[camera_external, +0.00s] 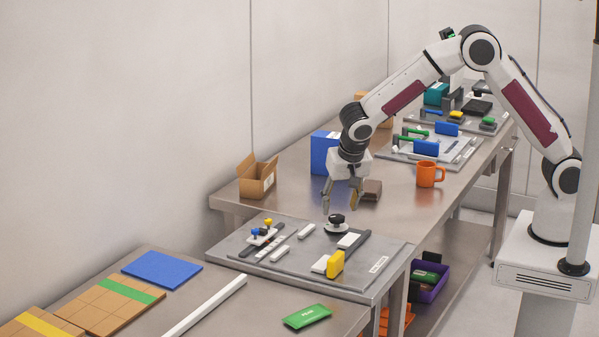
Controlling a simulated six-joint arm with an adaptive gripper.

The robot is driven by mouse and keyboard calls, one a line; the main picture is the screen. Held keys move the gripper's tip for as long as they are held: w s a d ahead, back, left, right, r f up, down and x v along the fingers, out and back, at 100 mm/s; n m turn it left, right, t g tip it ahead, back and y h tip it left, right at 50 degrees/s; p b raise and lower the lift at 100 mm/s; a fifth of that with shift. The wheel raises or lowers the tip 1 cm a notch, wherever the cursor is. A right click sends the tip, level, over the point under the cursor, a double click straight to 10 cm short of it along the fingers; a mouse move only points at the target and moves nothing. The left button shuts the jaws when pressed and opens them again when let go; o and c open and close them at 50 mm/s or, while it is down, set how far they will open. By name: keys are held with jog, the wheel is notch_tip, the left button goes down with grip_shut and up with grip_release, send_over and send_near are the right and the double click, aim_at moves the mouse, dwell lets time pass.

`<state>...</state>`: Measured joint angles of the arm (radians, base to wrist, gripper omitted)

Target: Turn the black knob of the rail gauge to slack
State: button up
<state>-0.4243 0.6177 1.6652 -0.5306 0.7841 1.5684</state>
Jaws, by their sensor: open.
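One finger hangs to the left of the knob and the other to the right. I cannot tell whether either finger touches it. The markings around the knob are too small to read, so its setting cannot be told.
Behind my gripper stand a blue box (323,152), a brown block (372,190) and an orange mug (430,174). An open carton (257,179) stands left.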

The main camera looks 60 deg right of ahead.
aim_at(337, 217)
jog(key=shift+x, duration=1.65)
jog(key=c, duration=1.1)
